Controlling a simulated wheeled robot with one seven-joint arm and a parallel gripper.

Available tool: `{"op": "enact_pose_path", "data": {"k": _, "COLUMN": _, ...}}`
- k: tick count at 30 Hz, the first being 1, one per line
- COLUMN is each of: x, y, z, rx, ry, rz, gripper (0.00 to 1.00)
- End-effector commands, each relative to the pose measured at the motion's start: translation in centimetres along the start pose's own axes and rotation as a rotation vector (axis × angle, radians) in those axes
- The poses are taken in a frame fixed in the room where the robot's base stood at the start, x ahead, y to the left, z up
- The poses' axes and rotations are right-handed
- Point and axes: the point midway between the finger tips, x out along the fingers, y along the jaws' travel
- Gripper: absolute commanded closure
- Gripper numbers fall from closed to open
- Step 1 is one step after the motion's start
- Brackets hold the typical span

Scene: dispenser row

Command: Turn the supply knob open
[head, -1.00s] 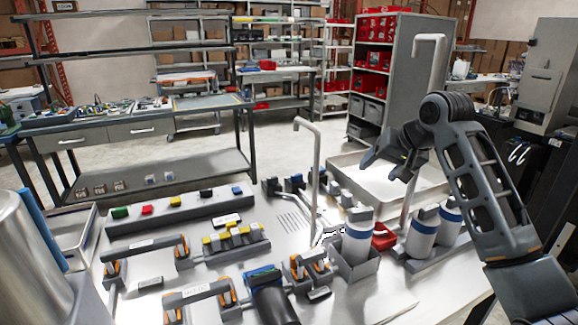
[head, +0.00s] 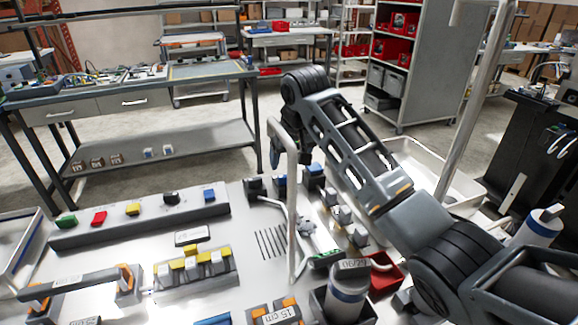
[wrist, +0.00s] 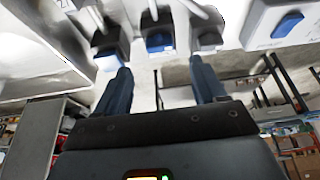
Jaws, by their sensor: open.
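Several small dark units with blue or dark tops stand at the back of the bench. In the head view they include a black-topped one (head: 253,187) and a blue-topped one (head: 315,170). In the wrist view, three of them show above my fingers, the middle one with a blue face (wrist: 158,40). I cannot tell which one is the supply knob. My gripper (wrist: 161,80) is open and empty, its fingers pointing towards these units, apparently without touching. In the head view my arm partly hides the gripper, and one finger shows beside a pale upright pipe.
The pale hooked pipe (head: 291,200) stands close in front of my gripper. A button row (head: 140,225) lies to the left, its blue button (wrist: 289,23) near my gripper in the wrist view. A white tray (head: 462,185) lies behind my arm, and a bottle (head: 347,290) stands in front.

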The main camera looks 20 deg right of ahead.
Motion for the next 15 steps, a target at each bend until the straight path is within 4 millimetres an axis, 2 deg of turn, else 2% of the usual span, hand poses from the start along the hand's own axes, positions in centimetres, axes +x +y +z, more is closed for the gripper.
{"op": "enact_pose_path", "data": {"k": 9, "x": 4.6, "y": 0.1, "z": 0.1, "rx": 0.002, "ry": -0.004, "rz": 0.001, "gripper": 0.3}}
{"op": "enact_pose_path", "data": {"k": 15, "x": 6.6, "y": 0.0, "z": 0.0, "rx": 0.001, "ry": -0.001, "rz": 0.0, "gripper": 0.3}}
